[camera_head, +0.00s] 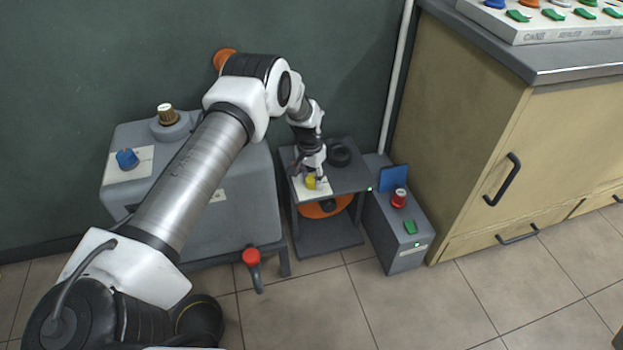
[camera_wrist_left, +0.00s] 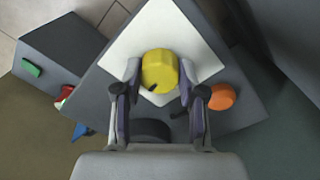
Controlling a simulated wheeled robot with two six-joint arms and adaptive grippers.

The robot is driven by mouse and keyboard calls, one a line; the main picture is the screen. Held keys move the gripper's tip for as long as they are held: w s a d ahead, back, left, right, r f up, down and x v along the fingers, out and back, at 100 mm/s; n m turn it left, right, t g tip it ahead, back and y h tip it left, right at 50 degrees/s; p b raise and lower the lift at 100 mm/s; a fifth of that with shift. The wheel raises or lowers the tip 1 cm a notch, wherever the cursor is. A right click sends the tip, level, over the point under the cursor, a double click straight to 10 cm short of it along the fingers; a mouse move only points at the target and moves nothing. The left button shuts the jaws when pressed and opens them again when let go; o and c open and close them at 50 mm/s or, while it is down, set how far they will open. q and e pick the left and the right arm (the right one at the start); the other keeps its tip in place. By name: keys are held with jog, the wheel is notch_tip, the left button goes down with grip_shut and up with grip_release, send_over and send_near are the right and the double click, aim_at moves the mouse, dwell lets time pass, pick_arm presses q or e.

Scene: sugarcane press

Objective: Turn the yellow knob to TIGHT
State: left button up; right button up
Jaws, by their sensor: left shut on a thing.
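The yellow knob (camera_head: 311,183) sits on a white label plate (camera_head: 322,190) on top of the small grey stand (camera_head: 357,178). In the left wrist view the yellow knob (camera_wrist_left: 160,70) shows a dark pointer mark at its lower left edge. My left gripper (camera_head: 310,176) reaches down over the knob. In the wrist view its two fingers (camera_wrist_left: 160,78) stand on both sides of the knob, shut on it. No lettering on the white plate (camera_wrist_left: 205,62) is legible. My right gripper is in neither view.
A large grey machine (camera_head: 240,215) with a blue knob (camera_head: 127,159) and red-tipped lever (camera_head: 251,257) stands left. A grey box (camera_head: 405,240) with a red button (camera_head: 399,198) and green switch (camera_head: 410,227) stands right. Beyond is a beige cabinet (camera_head: 475,140). The tiled floor in front is clear.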

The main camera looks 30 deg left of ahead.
aim_at(310, 178)
pick_arm(q)
jog(key=shift+m, duration=0.9)
jog(key=o, duration=1.1)
jog(key=shift+o, duration=0.2)
notch_tip(310, 178, up, 12)
jog(key=shift+a, duration=0.2)
